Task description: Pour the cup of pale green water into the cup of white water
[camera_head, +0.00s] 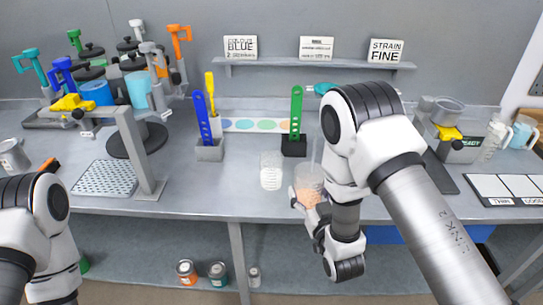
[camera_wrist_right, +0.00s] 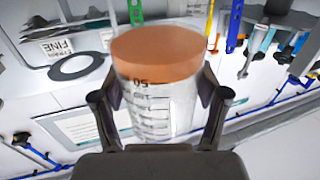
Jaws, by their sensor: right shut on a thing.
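My right gripper (camera_head: 310,200) is shut on a clear graduated cup (camera_head: 309,178) with peach-orange contents, not pale green. In the right wrist view the gripper (camera_wrist_right: 160,115) has a finger on each side of this cup (camera_wrist_right: 165,90), and its markings appear upside down. The held cup is just right of a second clear cup (camera_head: 271,172) with whitish contents, which stands on the bench near the front edge. No cup with pale green contents can be made out. My left arm shows at the lower left, but its gripper is not visible.
A green tool stands in a black holder (camera_head: 294,145) behind the cups. A perforated tray (camera_head: 105,178) is at left. The bench left of the whitish cup is clear.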

